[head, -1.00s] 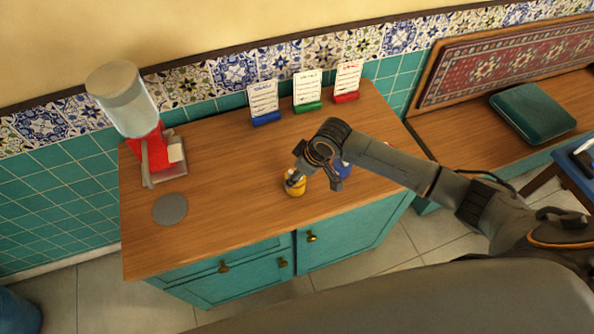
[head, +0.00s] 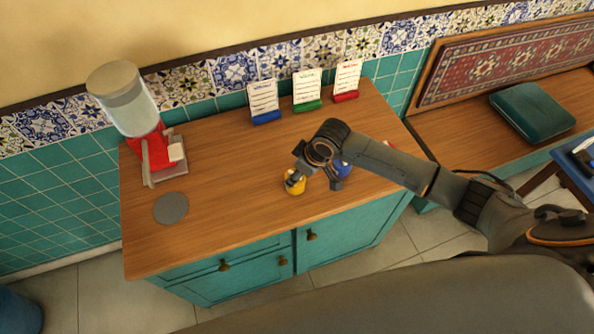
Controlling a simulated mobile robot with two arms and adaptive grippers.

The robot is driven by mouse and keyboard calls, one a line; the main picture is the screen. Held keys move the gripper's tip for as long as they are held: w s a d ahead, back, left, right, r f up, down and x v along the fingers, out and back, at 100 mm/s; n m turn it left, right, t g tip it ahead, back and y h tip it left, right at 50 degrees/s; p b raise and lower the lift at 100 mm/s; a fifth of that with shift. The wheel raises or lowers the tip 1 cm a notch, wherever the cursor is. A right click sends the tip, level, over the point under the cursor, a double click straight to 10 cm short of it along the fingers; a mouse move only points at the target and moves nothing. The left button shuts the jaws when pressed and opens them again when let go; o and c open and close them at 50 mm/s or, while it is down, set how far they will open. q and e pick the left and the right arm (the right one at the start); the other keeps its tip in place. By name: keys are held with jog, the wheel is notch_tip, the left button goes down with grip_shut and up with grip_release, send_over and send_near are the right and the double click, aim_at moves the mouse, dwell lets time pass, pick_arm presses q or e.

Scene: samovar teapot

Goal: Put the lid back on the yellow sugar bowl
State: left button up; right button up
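The yellow sugar bowl (head: 294,187) stands on the wooden counter top near its front edge. My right gripper (head: 295,178) is right at the top of the bowl, pointing down at it. Its fingers are small and partly hidden by the wrist, so I cannot tell whether they are shut or whether they hold the lid. The lid cannot be made out apart from the bowl and gripper. A blue object (head: 343,169) is partly hidden behind my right wrist. My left gripper is not in view.
A red dispenser (head: 154,150) with a clear hopper and a round grey mat (head: 171,208) are at the left of the counter (head: 225,160). Three cards in blue, green and red holders (head: 307,106) stand along the back. The counter's middle is clear.

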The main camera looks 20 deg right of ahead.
jog(key=shift+p, duration=0.35)
dwell(0.6)
jog(key=o, duration=1.1)
jog(key=o, duration=0.4)
jog(key=shift+r, duration=0.15)
jog(key=shift+r+p, duration=3.4)
jog(key=shift+p, duration=0.45)
